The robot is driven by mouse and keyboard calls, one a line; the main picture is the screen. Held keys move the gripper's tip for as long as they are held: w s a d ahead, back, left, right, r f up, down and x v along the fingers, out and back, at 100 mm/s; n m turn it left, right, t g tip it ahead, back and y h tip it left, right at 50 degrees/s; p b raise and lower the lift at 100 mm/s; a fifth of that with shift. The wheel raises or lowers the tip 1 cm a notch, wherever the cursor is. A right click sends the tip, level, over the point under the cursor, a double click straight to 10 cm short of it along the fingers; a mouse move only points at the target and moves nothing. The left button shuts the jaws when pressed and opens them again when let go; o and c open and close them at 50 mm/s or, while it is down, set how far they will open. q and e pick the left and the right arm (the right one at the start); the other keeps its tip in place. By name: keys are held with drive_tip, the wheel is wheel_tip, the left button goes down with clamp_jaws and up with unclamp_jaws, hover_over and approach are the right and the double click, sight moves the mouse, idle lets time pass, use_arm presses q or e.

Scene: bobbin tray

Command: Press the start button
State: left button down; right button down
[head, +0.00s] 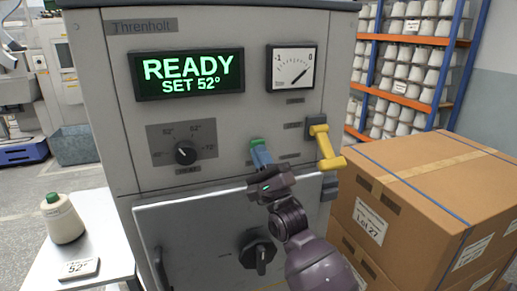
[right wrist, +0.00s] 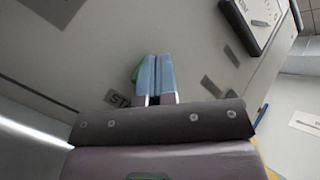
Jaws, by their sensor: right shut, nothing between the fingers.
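The green start button (head: 257,142) is on the front panel of the grey Threnholt machine (head: 225,110). My right gripper (head: 261,153) is shut and empty, its blue fingertips at the button's lower edge and covering part of it. In the right wrist view the shut fingers (right wrist: 156,65) point at the panel, and a sliver of the green button (right wrist: 135,72) shows at their left. I cannot tell whether the tips touch it. The display (head: 190,74) reads READY SET 52°. My left gripper is not in view.
A yellow lever handle (head: 325,147) sticks out just right of the button. A dial knob (head: 186,152) is to the left. The closed door (head: 190,235) with a black latch is below. Cardboard boxes (head: 430,190) stand close at the right; a white table (head: 105,225) is at the left.

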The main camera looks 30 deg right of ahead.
drive_tip(key=shift+w, duration=0.2)
drive_tip(key=shift+s, duration=0.2)
idle(0.4)
drive_tip(key=shift+s+a+p, duration=0.2)
drive_tip(key=shift+s+p, duration=0.1)
drive_tip(key=shift+s, duration=0.35)
drive_tip(key=s, duration=0.2)
drive_tip(key=s+a+p, duration=0.1)
drive_tip(key=s, duration=0.2)
idle(0.4)
idle(0.6)
